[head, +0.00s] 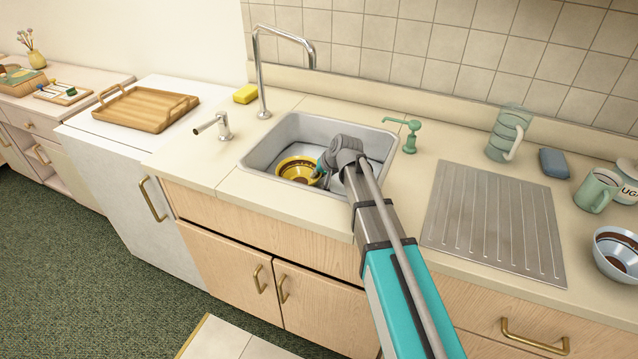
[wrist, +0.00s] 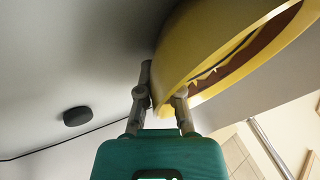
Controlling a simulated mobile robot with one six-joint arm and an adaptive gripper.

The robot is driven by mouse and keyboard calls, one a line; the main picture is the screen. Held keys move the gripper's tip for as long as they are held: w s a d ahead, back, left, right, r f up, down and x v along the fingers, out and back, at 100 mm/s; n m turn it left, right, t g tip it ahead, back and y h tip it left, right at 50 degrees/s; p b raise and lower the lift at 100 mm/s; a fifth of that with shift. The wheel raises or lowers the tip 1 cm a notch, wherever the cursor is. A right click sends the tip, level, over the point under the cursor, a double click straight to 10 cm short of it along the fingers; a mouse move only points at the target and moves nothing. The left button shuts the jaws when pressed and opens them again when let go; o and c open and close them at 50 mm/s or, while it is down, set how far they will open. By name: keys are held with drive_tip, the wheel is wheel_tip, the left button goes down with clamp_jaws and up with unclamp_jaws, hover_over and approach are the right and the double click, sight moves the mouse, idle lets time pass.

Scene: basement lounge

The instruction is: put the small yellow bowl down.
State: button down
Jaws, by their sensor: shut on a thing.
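The small yellow bowl (head: 290,172) is inside the grey sink basin (head: 303,128), at its left front, in the head view. It has a yellow outside and a brown band inside. My gripper (head: 321,171) reaches down into the sink from the right and is shut on the bowl's right side. In the wrist view the bowl (wrist: 215,45) fills the upper right, tilted in that picture, with its wall between the fingers of my gripper (wrist: 164,88). I cannot tell whether the bowl touches the sink floor. My arm hides part of the sink's right side.
A tall faucet (head: 262,75) stands behind the sink, with a green soap dispenser (head: 408,130) at its right back. A ribbed drainboard (head: 495,222) lies right of the sink. A patterned bowl (head: 617,262) stands at the far right. The counter left of the sink is mostly clear.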

drive_tip(key=shift+f+b, duration=0.55)
drive_tip(key=shift+f, duration=0.3)
drive_tip(key=shift+f, duration=0.15)
drive_tip(key=c, duration=0.8)
unclamp_jaws()
drive_tip(key=shift+r, duration=0.2)
drive_tip(key=p+v, duration=0.2)
drive_tip(key=shift+s+r, duration=0.15)
drive_tip(key=shift+r, duration=0.15)
drive_tip(key=p+v, duration=0.8)
drive_tip(key=v, duration=0.1)
drive_tip(key=shift+d+r, duration=0.1)
drive_tip(key=shift+d, duration=0.15)
